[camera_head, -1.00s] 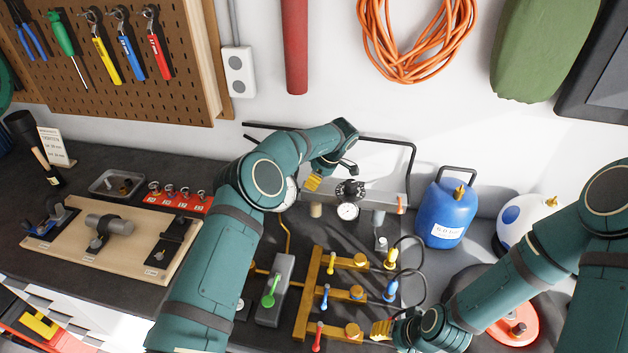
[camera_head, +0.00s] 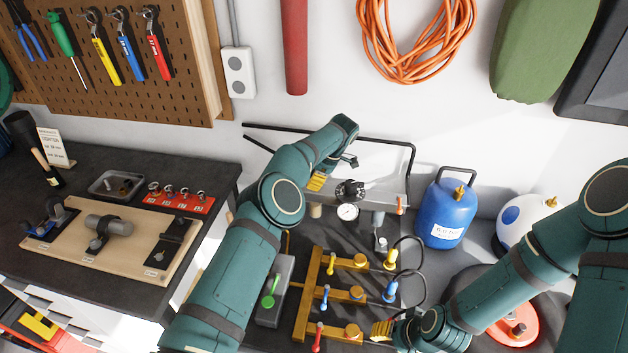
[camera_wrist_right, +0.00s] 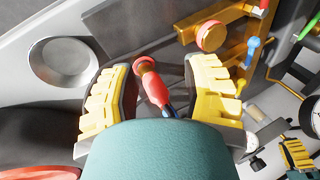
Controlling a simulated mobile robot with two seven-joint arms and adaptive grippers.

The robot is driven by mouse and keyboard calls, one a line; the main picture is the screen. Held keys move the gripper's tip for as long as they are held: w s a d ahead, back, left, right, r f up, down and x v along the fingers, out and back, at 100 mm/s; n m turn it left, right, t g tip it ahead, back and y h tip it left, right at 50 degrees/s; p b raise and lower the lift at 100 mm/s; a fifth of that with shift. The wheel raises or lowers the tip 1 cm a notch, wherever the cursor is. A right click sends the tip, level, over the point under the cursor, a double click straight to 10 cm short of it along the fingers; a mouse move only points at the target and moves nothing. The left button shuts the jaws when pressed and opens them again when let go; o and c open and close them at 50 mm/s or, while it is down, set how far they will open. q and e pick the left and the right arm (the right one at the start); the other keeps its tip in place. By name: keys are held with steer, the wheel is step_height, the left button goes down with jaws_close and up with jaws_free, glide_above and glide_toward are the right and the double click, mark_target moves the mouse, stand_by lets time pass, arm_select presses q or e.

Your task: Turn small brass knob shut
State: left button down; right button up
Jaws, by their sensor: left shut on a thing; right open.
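My left gripper (camera_head: 317,181) is at the grey panel at the back, left of the black dial (camera_head: 350,191). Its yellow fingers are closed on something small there. They hide it, so I cannot see the small brass knob itself or how far it is turned. The left gripper also shows at the lower right of the right wrist view (camera_wrist_right: 297,155). My right gripper (camera_head: 382,330) is open low at the front, right of the brass manifold (camera_head: 312,290). In the right wrist view its fingers stand apart on either side of a red hose end (camera_wrist_right: 151,82).
A white gauge (camera_head: 348,212) sits below the black dial. Yellow (camera_head: 390,258) and blue (camera_head: 389,290) hose ends stand right of the manifold. A green-handled valve (camera_head: 269,290) lies beside my left arm. A blue tank (camera_head: 447,213) stands at the right.

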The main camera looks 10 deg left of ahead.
arm_select(q)
steer(key=shift+s+d+f, duration=0.1)
steer(key=shift+f, duration=0.15)
steer(key=c, duration=1)
jaws_free()
steer(key=shift+r, duration=0.1)
steer(key=shift+r, duration=0.1)
step_height(320, 180, up, 10)
